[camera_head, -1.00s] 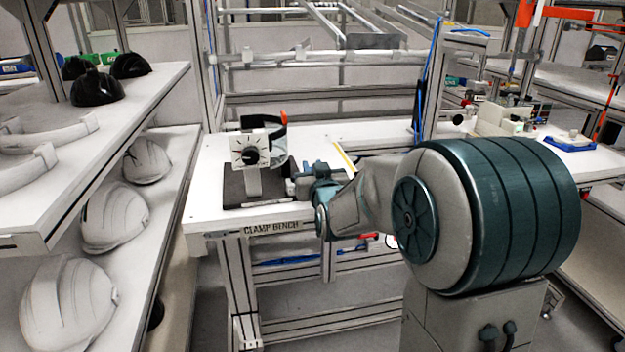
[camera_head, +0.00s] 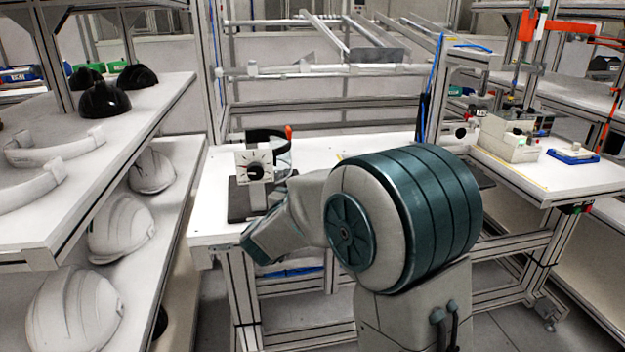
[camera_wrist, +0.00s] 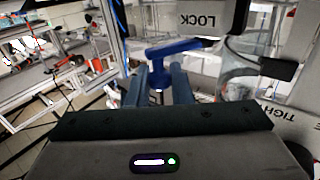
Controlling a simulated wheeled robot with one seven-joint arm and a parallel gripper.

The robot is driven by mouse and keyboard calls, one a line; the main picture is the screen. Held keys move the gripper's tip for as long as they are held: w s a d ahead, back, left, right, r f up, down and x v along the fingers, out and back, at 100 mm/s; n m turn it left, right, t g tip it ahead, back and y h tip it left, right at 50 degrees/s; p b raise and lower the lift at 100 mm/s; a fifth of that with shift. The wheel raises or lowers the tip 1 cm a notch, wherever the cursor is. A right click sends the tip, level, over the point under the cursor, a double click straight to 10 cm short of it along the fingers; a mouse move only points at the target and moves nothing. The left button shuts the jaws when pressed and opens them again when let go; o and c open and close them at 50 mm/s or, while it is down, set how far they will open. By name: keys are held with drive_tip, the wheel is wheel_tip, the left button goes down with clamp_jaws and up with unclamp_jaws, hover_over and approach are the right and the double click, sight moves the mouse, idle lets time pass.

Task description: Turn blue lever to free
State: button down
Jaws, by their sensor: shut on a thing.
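The blue lever (camera_wrist: 185,47) shows in the wrist view below a white plate lettered LOCK (camera_wrist: 200,20). One end of it reaches down between the two fingers. My gripper (camera_wrist: 158,82) is shut on the lever there; the exact contact is partly hidden. In the head view, the clamp stand with its white dial plate (camera_head: 254,166) stands on the clamp bench (camera_head: 212,190). My arm covers the gripper and the lever in that view. No mark reading FREE can be read.
A clear curved shield (camera_wrist: 240,72) is close right of the lever in the wrist view. A shelf (camera_head: 65,215) with white helmet shells is at left. A beige box (camera_head: 508,140) and a blue tray (camera_head: 573,156) are on the right table.

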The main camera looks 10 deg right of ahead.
drive_tip(key=shift+s+a+r+m+g+h+p, duration=0.1)
drive_tip(key=shift+a+m+g+h+p, duration=0.15)
drive_tip(key=shift+m+g+h+p, duration=0.3)
drive_tip(key=shift+s+a+m+g+h+p, duration=0.1)
drive_tip(key=shift+a+m+g+h+p, duration=0.15)
drive_tip(key=shift+m+g+h, duration=0.4)
drive_tip(key=c, duration=1.3)
unclamp_jaws()
drive_tip(key=shift+c, duration=0.2)
drive_tip(key=p+v, duration=0.1)
drive_tip(key=v, duration=1.2)
drive_tip(key=shift+s+a, duration=0.2)
drive_tip(key=shift+a, duration=0.15)
